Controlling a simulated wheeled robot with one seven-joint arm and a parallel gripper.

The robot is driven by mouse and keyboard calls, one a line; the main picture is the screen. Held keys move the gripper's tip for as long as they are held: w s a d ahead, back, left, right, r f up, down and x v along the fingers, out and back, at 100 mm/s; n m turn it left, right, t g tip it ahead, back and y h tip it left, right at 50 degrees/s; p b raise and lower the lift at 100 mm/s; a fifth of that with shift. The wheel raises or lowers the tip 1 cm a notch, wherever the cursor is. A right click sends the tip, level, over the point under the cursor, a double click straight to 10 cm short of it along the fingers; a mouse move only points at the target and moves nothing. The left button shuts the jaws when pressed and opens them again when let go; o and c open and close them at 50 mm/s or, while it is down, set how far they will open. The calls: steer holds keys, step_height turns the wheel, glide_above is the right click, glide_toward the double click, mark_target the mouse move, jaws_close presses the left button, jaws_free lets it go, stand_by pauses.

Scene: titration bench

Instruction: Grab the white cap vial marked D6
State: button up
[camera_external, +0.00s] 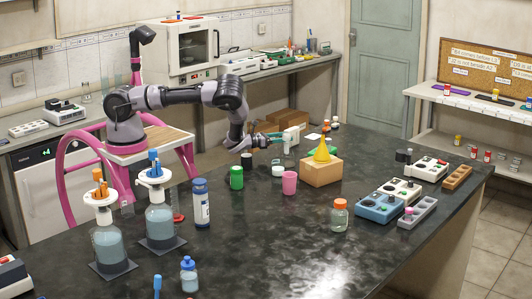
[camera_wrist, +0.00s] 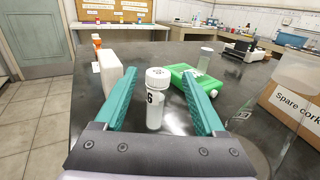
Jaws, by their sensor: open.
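A white-capped vial (camera_wrist: 155,100) stands upright on the dark bench in the wrist view. In the external view my gripper (camera_external: 276,138) is low over the far side of the bench. The vial is too small there to tell clearly.
In the wrist view, a white block (camera_wrist: 109,70) stands close by the left finger, and a green object (camera_wrist: 193,82) lies behind the right finger. A cardboard "Spare cork" box (camera_wrist: 292,100) and a clear glass vessel (camera_wrist: 262,100) are at the right.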

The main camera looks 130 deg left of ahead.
steer(key=x, duration=0.4)
steer(key=shift+w+a, duration=0.1)
steer(key=shift+a, duration=0.3)
jaws_close()
